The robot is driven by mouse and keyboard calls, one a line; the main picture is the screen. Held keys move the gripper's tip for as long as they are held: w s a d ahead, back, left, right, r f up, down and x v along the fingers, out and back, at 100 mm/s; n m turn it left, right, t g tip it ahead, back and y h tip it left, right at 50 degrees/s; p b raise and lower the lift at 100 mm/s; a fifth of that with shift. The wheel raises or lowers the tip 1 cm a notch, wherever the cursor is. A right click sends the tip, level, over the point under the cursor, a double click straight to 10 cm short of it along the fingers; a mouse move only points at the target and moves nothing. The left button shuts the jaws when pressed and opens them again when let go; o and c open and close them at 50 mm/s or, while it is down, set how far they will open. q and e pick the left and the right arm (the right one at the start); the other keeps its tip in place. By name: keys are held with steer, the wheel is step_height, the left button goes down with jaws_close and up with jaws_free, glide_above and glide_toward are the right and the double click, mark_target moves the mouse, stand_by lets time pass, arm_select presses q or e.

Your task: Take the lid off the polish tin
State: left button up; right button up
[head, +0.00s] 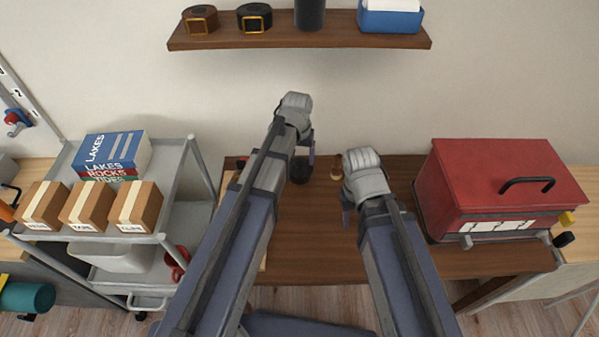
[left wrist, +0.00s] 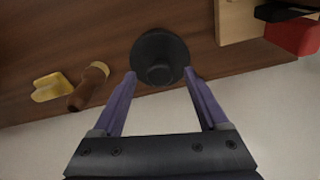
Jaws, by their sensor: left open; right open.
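The polish tin (left wrist: 160,46) is a dark round tin with a raised knob on its lid (left wrist: 158,73), standing on the brown desk (head: 310,230). In the head view the tin (head: 301,174) is partly hidden by my left arm. My left gripper (left wrist: 160,76) is open, its fingertips on either side of the tin's near edge in the left wrist view; I cannot tell whether they touch it. My right gripper (head: 349,212) is open and empty above the desk, right of the tin and nearer to me.
A brown-handled tool (left wrist: 89,86) with a brass-coloured piece (left wrist: 51,87) lies beside the tin. A red toolbox (head: 490,190) stands on the desk's right. A grey trolley (head: 190,200) with boxes is at left. A wall shelf (head: 300,40) hangs above.

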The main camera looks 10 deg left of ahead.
arm_select(q)
step_height(320, 180, down, 2)
steer(key=shift+w+f+b, duration=0.15)
steer(key=shift+f+b, duration=0.05)
steer(key=shift+b, duration=0.5)
steer(key=shift+r, duration=0.1)
jaws_close()
